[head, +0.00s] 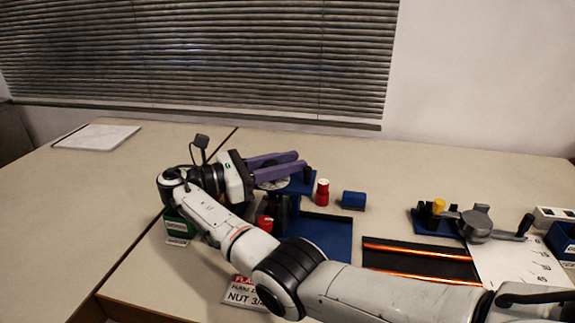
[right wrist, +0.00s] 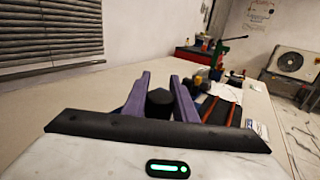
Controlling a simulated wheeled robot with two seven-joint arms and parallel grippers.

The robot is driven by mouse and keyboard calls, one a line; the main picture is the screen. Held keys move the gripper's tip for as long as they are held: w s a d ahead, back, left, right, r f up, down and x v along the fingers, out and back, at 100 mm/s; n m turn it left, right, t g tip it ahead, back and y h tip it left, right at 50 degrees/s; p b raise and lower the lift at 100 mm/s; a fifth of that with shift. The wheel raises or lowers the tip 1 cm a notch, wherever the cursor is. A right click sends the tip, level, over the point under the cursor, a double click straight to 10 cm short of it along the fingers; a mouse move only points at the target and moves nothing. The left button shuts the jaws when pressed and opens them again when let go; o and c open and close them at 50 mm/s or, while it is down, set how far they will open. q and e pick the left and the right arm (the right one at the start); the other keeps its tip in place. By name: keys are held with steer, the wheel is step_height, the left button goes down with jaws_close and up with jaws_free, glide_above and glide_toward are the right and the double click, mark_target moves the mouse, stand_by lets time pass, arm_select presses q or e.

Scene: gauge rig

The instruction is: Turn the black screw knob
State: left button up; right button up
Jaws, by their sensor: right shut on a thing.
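The black screw knob (right wrist: 158,103) shows between the purple fingers in the right wrist view. In the head view a small dark part of it (head: 308,174) shows by the fingertips, at the blue gauge rig (head: 324,232). My right gripper (head: 302,164) reaches over the rig from the left with its fingers pointing right, and it is shut on the knob. The gripper and arm hide part of the rig and its dial. My left gripper is in neither view.
A red bottle (head: 322,193) and a blue block (head: 354,200) stand just right of the fingers. A black tray (head: 418,264) with orange rods and a grey crank device (head: 478,223) lie further right.

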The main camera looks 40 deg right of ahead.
steer(key=shift+f, duration=0.1)
steer(key=o, duration=1)
steer(key=shift+o, duration=0.2)
